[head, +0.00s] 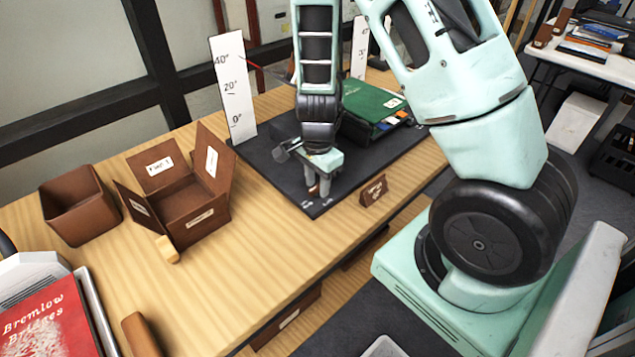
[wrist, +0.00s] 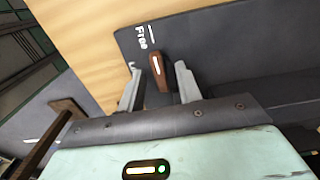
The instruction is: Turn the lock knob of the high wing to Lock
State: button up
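The lock knob (wrist: 159,73) is a small brown bar with a white line, on a dark board (wrist: 205,45). In the wrist view its white line points roughly toward the white "Free" label (wrist: 141,37); no "Lock" word is readable. My gripper (wrist: 158,82) is open, with one finger on each side of the knob; gaps show, and I cannot tell whether either finger touches it. In the head view my gripper (head: 318,192) points down over the near corner of the dark cradle board (head: 285,180), mostly hiding the knob. Small white marks lie at that corner, too small to read.
A white angle scale (head: 233,90) stands at the board's left edge, and a green book (head: 372,103) lies behind my gripper. A small brown sign (head: 373,190) stands right of it. An open brown box (head: 205,225) and a brown bin (head: 78,205) stand left.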

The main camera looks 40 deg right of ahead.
grip_shut()
jog(key=shift+n, duration=0.3)
jog(key=n, duration=0.8)
jog(key=shift+n, duration=0.4)
jog(key=n, duration=0.4)
jog(key=shift+n, duration=2.2)
